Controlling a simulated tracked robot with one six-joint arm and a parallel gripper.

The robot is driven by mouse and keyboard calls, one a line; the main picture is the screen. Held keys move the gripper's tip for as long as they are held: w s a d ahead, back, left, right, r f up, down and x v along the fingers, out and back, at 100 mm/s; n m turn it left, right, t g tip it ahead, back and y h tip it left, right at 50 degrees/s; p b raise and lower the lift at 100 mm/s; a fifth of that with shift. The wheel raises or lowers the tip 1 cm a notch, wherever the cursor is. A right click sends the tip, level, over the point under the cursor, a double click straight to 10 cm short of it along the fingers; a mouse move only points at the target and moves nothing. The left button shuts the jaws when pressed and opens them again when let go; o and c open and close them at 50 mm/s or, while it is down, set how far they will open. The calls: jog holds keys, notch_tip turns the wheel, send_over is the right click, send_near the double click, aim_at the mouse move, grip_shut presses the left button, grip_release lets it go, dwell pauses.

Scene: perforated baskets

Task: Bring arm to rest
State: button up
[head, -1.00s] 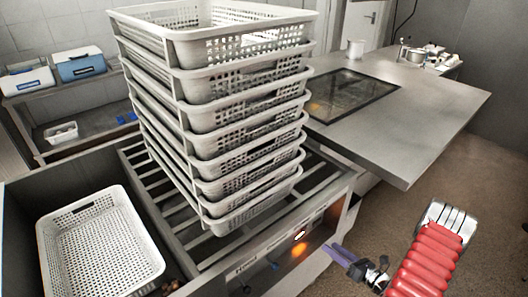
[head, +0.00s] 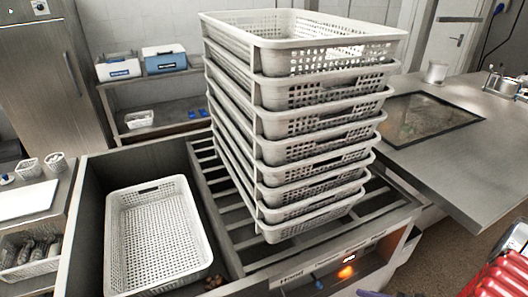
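My arm shows only at the bottom right corner of the head view, as a red ribbed part with a metal end. A small purple piece of my gripper (head: 374,293) shows at the bottom edge. Most of my gripper is cut off, so its opening and anything in it are hidden. A tall stack of white perforated baskets (head: 312,95) stands on the slatted rack in the middle, apart from my arm.
A single white perforated basket (head: 155,235) sits in the bin left of the slatted rack (head: 238,222). A steel counter (head: 465,150) with a dark glass panel (head: 415,118) is at right. Shelves with cooler boxes (head: 165,60) stand behind. Brown floor shows at lower right.

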jog(key=s+a+r+n+g+h, duration=0.1)
jog(key=a+r+n, duration=0.5)
jog(key=r, duration=0.8)
jog(key=s+a+r+n+g+h, duration=0.1)
jog(key=s+a+r+n+h, duration=0.3)
jog(key=r+n, duration=0.9)
jog(key=s+a+r+n+h, duration=0.3)
jog(key=a+r+n+h, duration=0.2)
jog(key=a+r+n, duration=0.4)
notch_tip(320, 180, up, 6)
jog(key=shift+a+f+g+h, duration=0.1)
jog(key=shift+a+g+h, duration=0.3)
jog(key=shift+a, duration=0.35)
